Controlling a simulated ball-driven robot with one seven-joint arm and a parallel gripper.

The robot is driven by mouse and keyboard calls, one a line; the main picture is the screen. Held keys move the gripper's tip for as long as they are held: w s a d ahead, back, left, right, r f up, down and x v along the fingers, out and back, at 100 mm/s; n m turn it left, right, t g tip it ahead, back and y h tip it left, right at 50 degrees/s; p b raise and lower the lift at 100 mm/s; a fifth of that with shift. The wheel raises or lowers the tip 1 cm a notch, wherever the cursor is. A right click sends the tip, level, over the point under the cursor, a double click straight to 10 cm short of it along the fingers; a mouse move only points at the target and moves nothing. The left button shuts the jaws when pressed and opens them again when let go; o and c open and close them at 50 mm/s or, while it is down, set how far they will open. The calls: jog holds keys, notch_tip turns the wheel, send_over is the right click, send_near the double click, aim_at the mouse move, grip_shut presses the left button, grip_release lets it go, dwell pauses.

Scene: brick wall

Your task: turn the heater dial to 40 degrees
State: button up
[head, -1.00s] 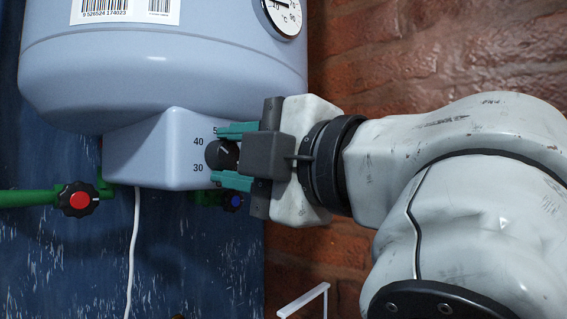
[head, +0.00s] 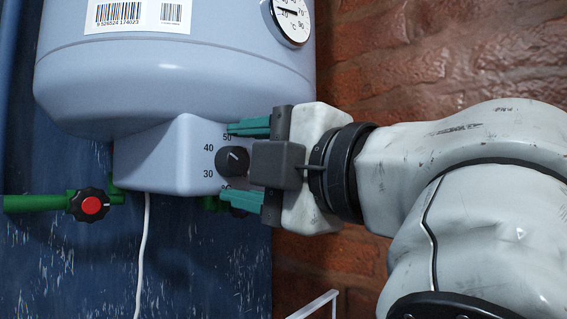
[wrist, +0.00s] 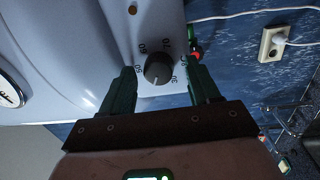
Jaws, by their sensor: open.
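The heater dial (head: 232,161) is a round black knob with a white mark, on the sloped face of the heater's blue-grey lower housing (head: 160,155). In the head view, 40 and 30 are printed left of it and 50 above.
A red-and-black valve knob (head: 90,205) on a green pipe (head: 35,203) is left of the housing. A white cable (head: 141,255) hangs below. The gauge (head: 292,15) is above. A wall socket (wrist: 272,43) shows in the wrist view. Brick wall (head: 420,60) lies to the right.

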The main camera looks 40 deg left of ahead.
jog(key=shift+d, duration=0.1)
jog(key=s+d+f+b, duration=0.1)
jog(key=d+b, duration=0.1)
jog(key=d, duration=0.8)
jog(key=shift+s+d, duration=0.15)
jog(key=shift+d, duration=0.1)
